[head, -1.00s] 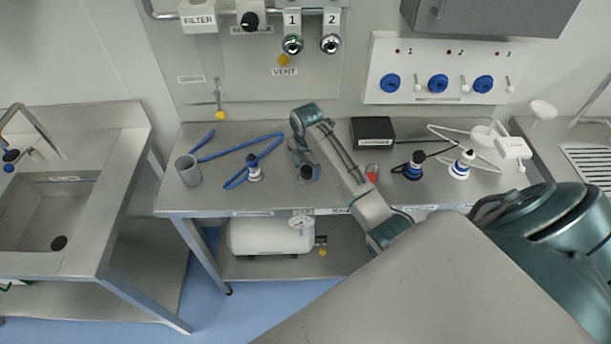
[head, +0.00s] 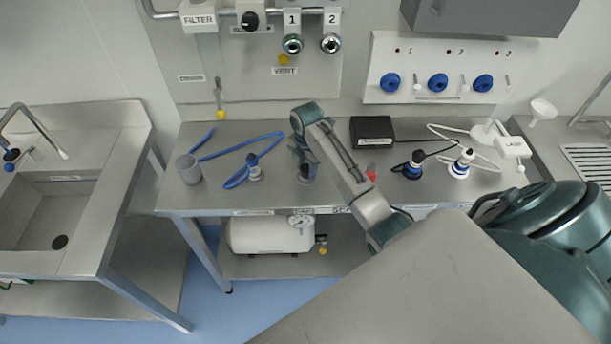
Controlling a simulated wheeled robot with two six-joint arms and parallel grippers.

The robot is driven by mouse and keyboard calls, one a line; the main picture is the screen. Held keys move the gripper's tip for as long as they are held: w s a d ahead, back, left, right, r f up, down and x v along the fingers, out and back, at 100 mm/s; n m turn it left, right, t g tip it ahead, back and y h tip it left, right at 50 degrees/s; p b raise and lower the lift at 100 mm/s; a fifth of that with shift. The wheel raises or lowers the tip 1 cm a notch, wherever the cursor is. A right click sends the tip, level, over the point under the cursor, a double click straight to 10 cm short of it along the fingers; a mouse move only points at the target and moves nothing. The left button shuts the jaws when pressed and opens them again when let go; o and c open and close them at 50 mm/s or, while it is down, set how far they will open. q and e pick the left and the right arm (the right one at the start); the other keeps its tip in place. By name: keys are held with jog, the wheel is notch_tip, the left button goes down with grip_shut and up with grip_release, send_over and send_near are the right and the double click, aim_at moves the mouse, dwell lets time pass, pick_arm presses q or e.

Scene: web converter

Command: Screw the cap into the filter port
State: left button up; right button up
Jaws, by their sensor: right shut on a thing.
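My right gripper (head: 304,168) points down over the middle of the steel bench and is shut on a small grey-dark part (head: 304,178). Whether this part is the cap, and whether it touches the bench, I cannot tell. The FILTER label (head: 198,20) is on a white block at the upper left of the wall panel. A clear vertical tube hangs below it, with a yellow end piece (head: 221,114) at the bottom. The filter port itself is not clear. My left gripper is not in view.
A grey cup (head: 188,169), a blue hose (head: 238,148) and an upright fitting (head: 254,172) lie left of my gripper. A black box (head: 372,132), a red item (head: 371,172) and blue-ringed fittings (head: 413,168) stand to the right. A sink (head: 58,210) is at the far left.

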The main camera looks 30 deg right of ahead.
jog(key=shift+r, duration=3.6)
jog(key=shift+f, duration=0.1)
